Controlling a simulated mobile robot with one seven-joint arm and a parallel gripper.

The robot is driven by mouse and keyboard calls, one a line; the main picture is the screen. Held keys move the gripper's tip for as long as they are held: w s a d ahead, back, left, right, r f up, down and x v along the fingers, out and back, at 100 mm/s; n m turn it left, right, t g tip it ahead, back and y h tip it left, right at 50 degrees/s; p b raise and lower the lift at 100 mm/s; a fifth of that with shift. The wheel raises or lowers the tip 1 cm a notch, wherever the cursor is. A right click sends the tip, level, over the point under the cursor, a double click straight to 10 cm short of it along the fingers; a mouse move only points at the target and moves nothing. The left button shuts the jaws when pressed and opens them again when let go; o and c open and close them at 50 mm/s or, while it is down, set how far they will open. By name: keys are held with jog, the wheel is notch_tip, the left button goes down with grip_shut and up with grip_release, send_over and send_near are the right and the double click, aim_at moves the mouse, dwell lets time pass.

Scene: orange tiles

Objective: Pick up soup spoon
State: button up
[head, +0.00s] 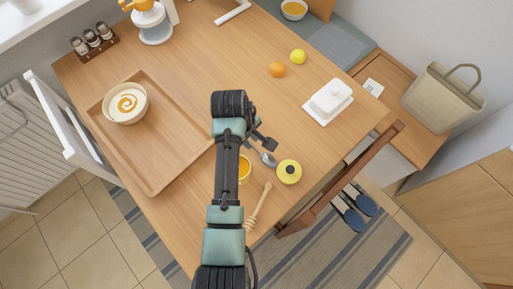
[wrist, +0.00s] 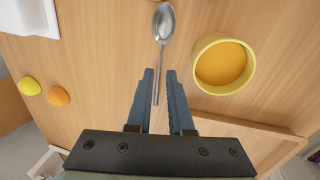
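The soup spoon (head: 268,159) is metallic and lies on the wooden table beside my gripper (head: 264,142), partly hidden by the arm in the head view. In the wrist view the spoon's bowl (wrist: 164,22) lies beyond the fingertips, and its thin handle runs back between the two fingers. My gripper (wrist: 159,73) is open there, with a gap on each side of the handle. I cannot tell how high the fingers are above the table.
A yellow cup with orange contents (wrist: 223,63) stands right of the fingers in the wrist view. A wooden tray (head: 150,180) holds a bowl (head: 125,103). A white butter dish (head: 328,102) stands right.

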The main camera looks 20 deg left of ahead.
aim_at(254, 147)
jog(key=shift+w+d+f, duration=0.1)
jog(key=shift+w+f, duration=0.1)
jog(key=shift+f, duration=0.85)
jog(key=shift+w+a+f, duration=0.1)
jog(key=shift+w+f, duration=0.15)
jog(key=shift+f, duration=0.85)
jog(key=shift+w+d+f, duration=0.1)
jog(key=shift+w+f, duration=0.1)
jog(key=shift+f, duration=0.85)
grip_shut()
